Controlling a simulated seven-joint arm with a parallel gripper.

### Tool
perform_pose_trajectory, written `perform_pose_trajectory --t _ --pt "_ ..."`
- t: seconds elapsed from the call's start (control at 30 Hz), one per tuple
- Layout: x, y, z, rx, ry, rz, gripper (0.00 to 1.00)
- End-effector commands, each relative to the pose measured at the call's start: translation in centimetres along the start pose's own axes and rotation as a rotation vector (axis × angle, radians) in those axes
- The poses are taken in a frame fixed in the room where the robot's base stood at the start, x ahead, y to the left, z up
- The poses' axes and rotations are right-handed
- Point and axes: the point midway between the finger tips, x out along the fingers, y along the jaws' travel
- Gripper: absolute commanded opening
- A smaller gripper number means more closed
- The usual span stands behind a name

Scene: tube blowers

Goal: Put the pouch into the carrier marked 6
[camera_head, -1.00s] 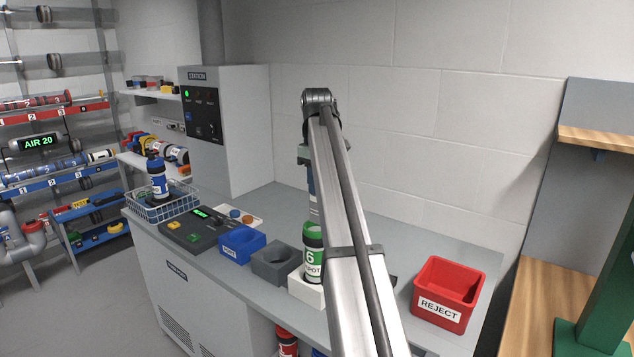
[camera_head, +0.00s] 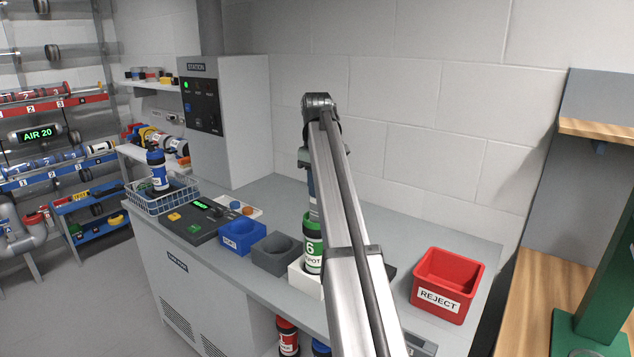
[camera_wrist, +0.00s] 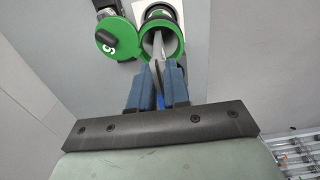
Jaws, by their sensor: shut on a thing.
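The carrier marked 6 (camera_head: 313,251) stands upright in a white block on the bench, with green bands and a white label, partly behind my arm. In the wrist view its green mouth (camera_wrist: 177,32) is open, and its round green lid (camera_wrist: 120,38) is swung to the left. My gripper (camera_wrist: 158,66) is over the near side of the mouth, its blue fingers shut on a thin grey piece, apparently the pouch (camera_wrist: 158,46) seen edge-on. Its far end overlaps the opening; how deep it reaches is unclear. In the head view the pouch is hidden.
A grey holder (camera_head: 276,257) and a blue holder (camera_head: 241,239) stand left of the carrier. A red REJECT bin (camera_head: 447,285) is to its right. A wire basket (camera_head: 162,203) with a blue carrier sits at the bench's left end. The station cabinet (camera_head: 229,125) stands behind.

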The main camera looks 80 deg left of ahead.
Motion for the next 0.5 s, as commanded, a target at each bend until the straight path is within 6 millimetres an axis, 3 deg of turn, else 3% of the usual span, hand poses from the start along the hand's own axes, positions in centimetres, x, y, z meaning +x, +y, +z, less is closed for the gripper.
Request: perform_pose_trajectory --t 0.5 --pt "1.6 0.0 0.0 0.000 0.000 0.000 0.00"
